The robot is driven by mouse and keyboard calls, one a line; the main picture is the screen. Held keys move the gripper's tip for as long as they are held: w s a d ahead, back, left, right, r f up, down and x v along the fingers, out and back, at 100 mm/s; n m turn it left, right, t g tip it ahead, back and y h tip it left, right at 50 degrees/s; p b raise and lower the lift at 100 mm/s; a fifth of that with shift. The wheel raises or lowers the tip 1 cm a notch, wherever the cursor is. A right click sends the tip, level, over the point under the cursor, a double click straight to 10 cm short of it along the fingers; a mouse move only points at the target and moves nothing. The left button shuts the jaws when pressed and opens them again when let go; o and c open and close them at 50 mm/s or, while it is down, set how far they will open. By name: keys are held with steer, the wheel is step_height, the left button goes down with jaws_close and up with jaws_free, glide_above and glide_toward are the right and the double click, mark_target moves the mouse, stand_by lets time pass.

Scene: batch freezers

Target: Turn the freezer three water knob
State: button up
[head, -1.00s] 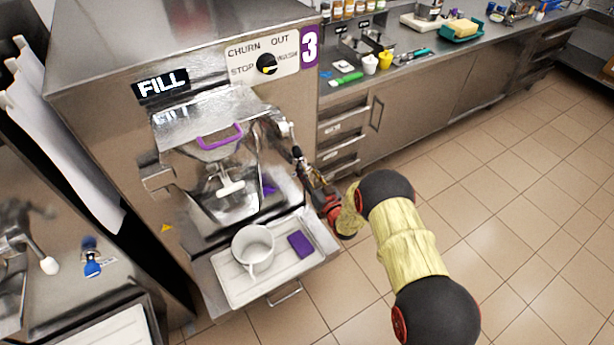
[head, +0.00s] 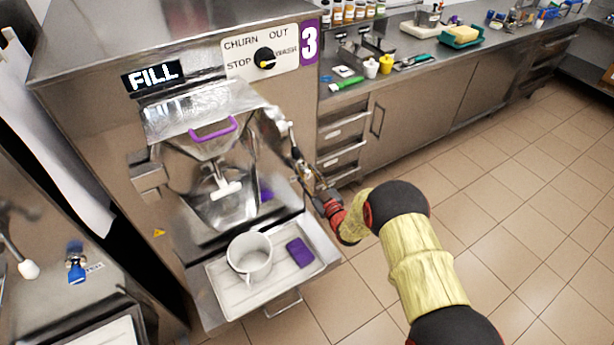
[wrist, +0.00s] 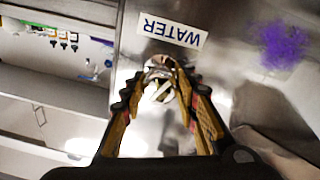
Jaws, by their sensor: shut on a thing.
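Freezer three (head: 85,120) stands at the left in the head view, with a purple 3 plate and a display reading FILL. My gripper (head: 296,160) is at its right side, beside the hopper. In the wrist view, a white WATER label (wrist: 170,31) appears upside down on the metal panel. The water knob (wrist: 160,92) is just below it, pale and set at a slant between my fingers. My gripper (wrist: 160,80) is shut on it, with one finger on each side. The fingers hide part of the knob. In the head view I cannot make the knob out.
A mode dial (head: 264,58) is on the freezer's front. A white mug (head: 249,262) and a purple block (head: 299,252) sit on the pull-out tray (head: 225,285) below. A counter with drawers (head: 425,105) runs along the back right. The tiled floor at right is clear.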

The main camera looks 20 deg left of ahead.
stand_by(0.3)
steer(key=o, duration=1.1)
steer(key=shift+o, duration=0.3)
steer(key=v, duration=1.2)
steer(key=shift+f, duration=0.15)
